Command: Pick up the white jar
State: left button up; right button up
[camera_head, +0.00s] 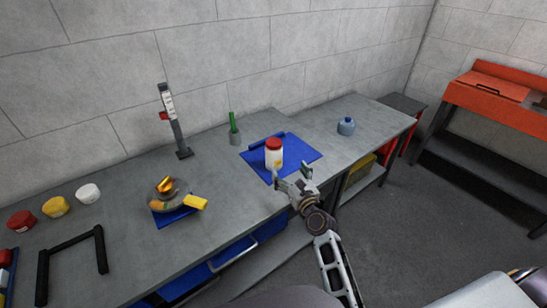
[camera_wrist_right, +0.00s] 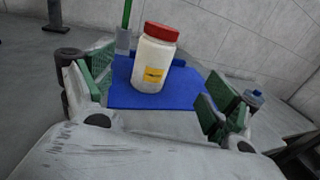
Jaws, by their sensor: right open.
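The white jar (camera_head: 274,155) has a red lid and a yellow label. It stands upright on a blue mat (camera_head: 303,147) on the grey workbench. In the right wrist view the jar (camera_wrist_right: 153,58) stands ahead, between the lines of the two fingers. My right gripper (camera_head: 290,175) is open and empty, just on the near side of the jar and apart from it. Its green-padded fingers (camera_wrist_right: 160,85) are spread wide in the wrist view. My left gripper is not in view.
A green-stemmed holder (camera_head: 234,134) and a height gauge (camera_head: 176,125) stand left of the mat. A blue-grey bottle (camera_head: 346,126) stands to the right. Several small tubs, including a white one (camera_head: 88,193), and a black frame (camera_head: 72,257) are at the far left.

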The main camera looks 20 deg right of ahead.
aim_at(278, 154)
jog(key=shift+w, duration=0.4)
jog(key=shift+w+a, duration=0.2)
jog(key=shift+w, duration=2.35)
jog(key=shift+w+a, duration=0.2)
jog(key=shift+w, duration=1.15)
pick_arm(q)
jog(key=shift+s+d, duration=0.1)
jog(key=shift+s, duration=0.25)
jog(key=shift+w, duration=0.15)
